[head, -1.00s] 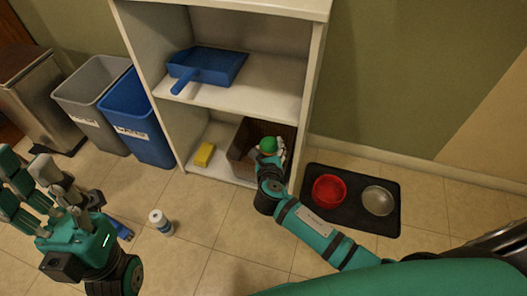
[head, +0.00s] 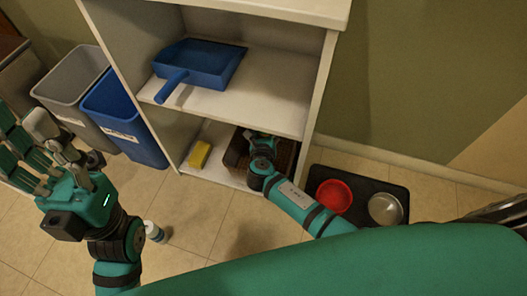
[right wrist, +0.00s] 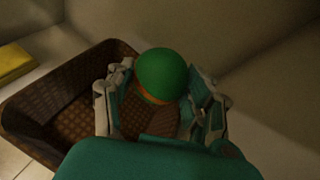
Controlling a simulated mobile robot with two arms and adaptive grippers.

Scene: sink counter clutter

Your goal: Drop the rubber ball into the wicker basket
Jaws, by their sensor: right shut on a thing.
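The rubber ball (right wrist: 162,73) is green with an orange band and shows in the right wrist view between the fingers of my right gripper (right wrist: 160,95). The gripper is shut on it. The brown wicker basket (right wrist: 52,88) is below and around the ball, with its open inside visible at left. In the head view the basket (head: 284,160) stands on the bottom shelf, and my right gripper (head: 262,147) is over it, partly hiding it; the ball is hard to make out there. My left gripper (head: 38,150) is at the left, fingers spread, empty.
A yellow sponge (head: 200,154) lies left of the basket on the bottom shelf. A blue dustpan (head: 200,65) rests on the shelf above. Grey and blue bins stand left. A red bowl (head: 334,196) and a metal bowl (head: 386,208) sit on a black mat at right.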

